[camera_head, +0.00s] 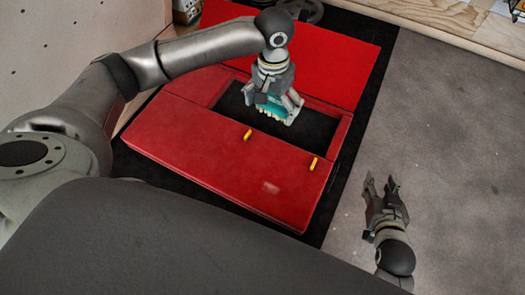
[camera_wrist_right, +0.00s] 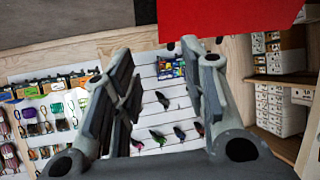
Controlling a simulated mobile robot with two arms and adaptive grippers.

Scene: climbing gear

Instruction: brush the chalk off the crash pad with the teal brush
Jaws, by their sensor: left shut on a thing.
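The red crash pad (camera_head: 205,150) lies on a black mat in the head view, left of centre. A pale, chalk-like patch (camera_head: 271,187) shows on its near part. My left gripper (camera_head: 277,108) is shut on the teal brush (camera_head: 270,104), over the dark recess in the pad. The brush's pale bristles point down; I cannot tell whether they touch anything. The gripper hides part of the brush. My right gripper (camera_head: 381,182) is open and empty, right of the pad over grey floor; its spread fingers also show in the right wrist view (camera_wrist_right: 162,88).
Two yellow tabs (camera_head: 247,134) (camera_head: 314,163) sit on the pad's near part. A red panel (camera_head: 330,60) lies behind the recess. The grey floor (camera_head: 450,150) at right is clear. The right wrist view shows a gear display (camera_wrist_right: 45,115) and shelves of boxes (camera_wrist_right: 280,105).

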